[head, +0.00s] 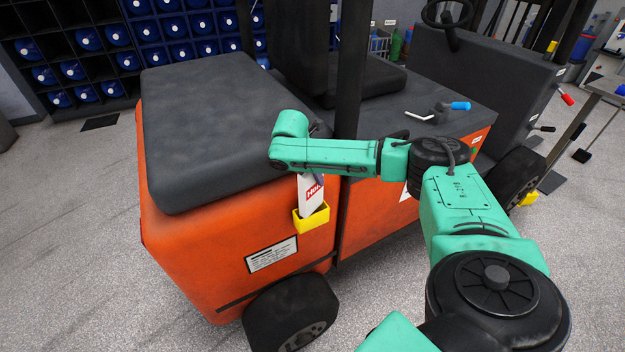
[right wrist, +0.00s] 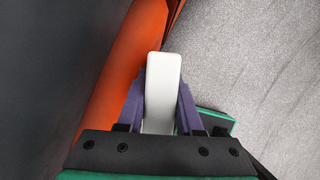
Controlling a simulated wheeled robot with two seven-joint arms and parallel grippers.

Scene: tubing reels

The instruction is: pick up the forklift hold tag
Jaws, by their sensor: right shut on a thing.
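The forklift hold tag (head: 311,197) is a white card with a red band of white lettering. It stands at the yellow holder (head: 312,222) on the forklift's orange side, and its lower end appears to be inside the holder. In the right wrist view the tag is a plain white slab (right wrist: 162,75) between the purple fingers of my right gripper (right wrist: 162,97), which is shut on it. In the head view my right arm hides most of that gripper and the top of the tag. My left gripper is not in view.
The orange forklift (head: 210,240) with its black cover (head: 215,125) is right beside the tag. A blue-handled tool (head: 440,112) lies on its dark deck. Racks of blue reels (head: 90,40) stand behind.

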